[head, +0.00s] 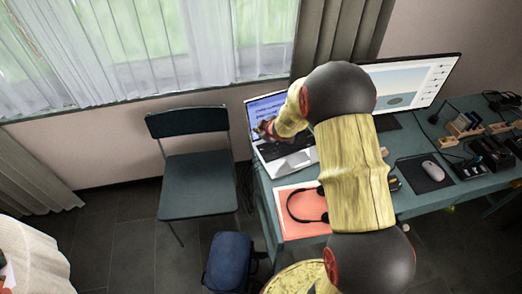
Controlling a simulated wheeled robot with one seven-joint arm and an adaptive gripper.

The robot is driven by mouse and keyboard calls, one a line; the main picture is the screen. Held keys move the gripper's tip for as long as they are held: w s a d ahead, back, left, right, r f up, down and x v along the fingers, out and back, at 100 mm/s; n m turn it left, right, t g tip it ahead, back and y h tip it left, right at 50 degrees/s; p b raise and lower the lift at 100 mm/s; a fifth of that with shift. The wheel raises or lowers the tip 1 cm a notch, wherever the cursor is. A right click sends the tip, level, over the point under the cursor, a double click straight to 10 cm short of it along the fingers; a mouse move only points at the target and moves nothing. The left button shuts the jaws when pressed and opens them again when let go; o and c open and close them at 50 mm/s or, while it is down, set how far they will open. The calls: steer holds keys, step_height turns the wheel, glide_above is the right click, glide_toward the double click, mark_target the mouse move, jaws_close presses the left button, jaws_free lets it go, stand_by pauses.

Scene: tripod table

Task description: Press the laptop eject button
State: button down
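The open laptop (300,160) stands on the left end of the teal desk. Its screen (266,106) is lit, and its keyboard and touchpad partly show. My arm reaches over the desk from the front and covers the laptop's right side. My gripper (266,129) is small and dark at the end of the arm, in front of the laptop screen and over the back left of the keyboard. I cannot tell whether it touches the laptop or whether its fingers are open. The eject button cannot be made out.
A large monitor (415,82) stands behind my arm. Headphones (300,207) lie on a red mat (284,229) in front of the laptop. A mouse (432,170) and several dark devices occupy the desk's right. A chair (196,187) and a blue bag (228,262) stand left of the desk.

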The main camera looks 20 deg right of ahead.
mark_target(260, 150)
steer(key=shift+f, duration=0.1)
step_height(260, 150, down, 9)
steer(key=b, duration=0.8)
steer(key=shift+r, duration=0.2)
steer(key=shift+f, duration=0.1)
stand_by(0.9)
steer(key=shift+f+b, duration=0.3)
steer(key=shift+f, duration=0.05)
steer(key=shift+f, duration=0.3)
stand_by(0.6)
steer(key=shift+r, duration=0.15)
steer(key=shift+r+p, duration=0.5)
steer(key=shift+r, duration=0.1)
steer(key=shift+r, duration=0.1)
